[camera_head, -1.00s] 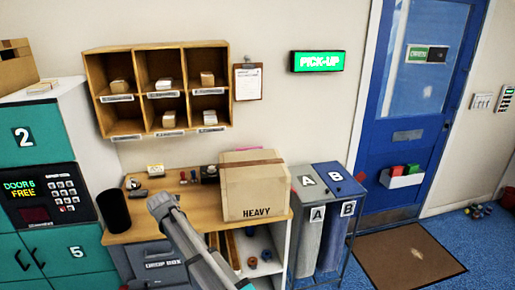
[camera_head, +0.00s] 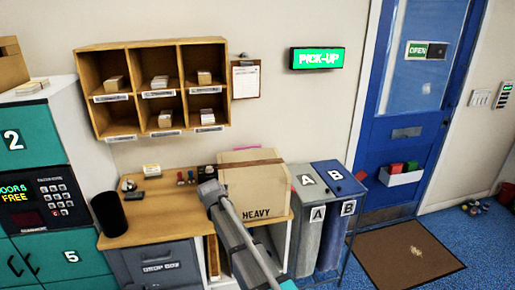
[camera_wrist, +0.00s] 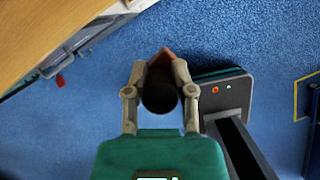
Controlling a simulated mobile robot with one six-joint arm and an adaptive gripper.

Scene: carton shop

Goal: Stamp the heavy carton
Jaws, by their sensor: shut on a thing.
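The heavy carton (camera_head: 268,185) is a brown box with a tape strip across its top and HEAVY printed on its front. It stands on the right end of the wooden bench (camera_head: 165,213) in the head view. My arm crosses in front of its lower left part. My gripper (camera_wrist: 160,72) shows in the wrist view, shut on a dark round-ended thing (camera_wrist: 160,98) with a reddish-brown part beyond it.
Bins A (camera_head: 312,235) and B (camera_head: 338,235) stand right of the bench. A wooden edge (camera_wrist: 45,30) is upper left in the wrist view.

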